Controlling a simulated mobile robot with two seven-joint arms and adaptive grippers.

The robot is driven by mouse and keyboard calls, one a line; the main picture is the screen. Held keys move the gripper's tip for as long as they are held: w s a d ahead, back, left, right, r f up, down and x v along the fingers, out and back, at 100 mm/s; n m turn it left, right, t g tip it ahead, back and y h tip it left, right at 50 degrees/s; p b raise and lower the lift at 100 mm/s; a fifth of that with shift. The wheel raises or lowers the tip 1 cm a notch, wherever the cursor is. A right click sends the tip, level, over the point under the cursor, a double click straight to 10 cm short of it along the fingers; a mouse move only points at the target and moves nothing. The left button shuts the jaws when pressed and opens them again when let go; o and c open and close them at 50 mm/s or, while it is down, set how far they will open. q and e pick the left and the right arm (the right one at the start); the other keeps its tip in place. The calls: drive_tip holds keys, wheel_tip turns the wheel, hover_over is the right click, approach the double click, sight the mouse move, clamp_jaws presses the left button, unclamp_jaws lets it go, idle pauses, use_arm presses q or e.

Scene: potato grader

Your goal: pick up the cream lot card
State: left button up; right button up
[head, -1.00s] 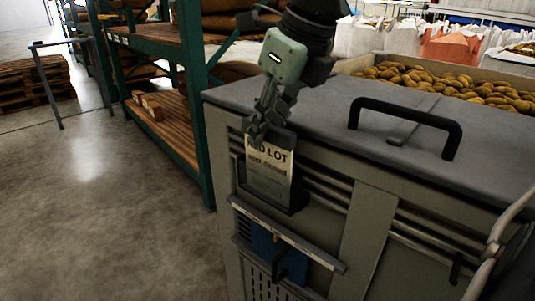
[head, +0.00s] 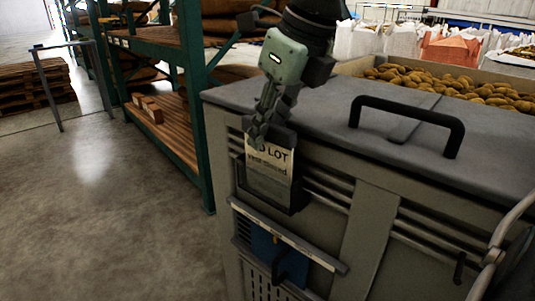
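The cream lot card (head: 281,169) stands upright in a dark holder (head: 297,198) on the side of the grey machine. Its upper part shows with the printed word LOT; its lower part is dimmer, behind the holder's front. My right gripper (head: 268,138) comes down from above, over the machine's near left corner. Its fingers are at the card's top edge and cover the upper left of the print. I cannot tell whether they are closed on the card. My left gripper is not in view.
The grey machine top (head: 320,115) carries a black handle (head: 407,118) to the right. Potatoes (head: 450,85) lie behind. Green shelving (head: 190,100) stands at left, with clear floor before it.

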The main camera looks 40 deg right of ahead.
clamp_jaws()
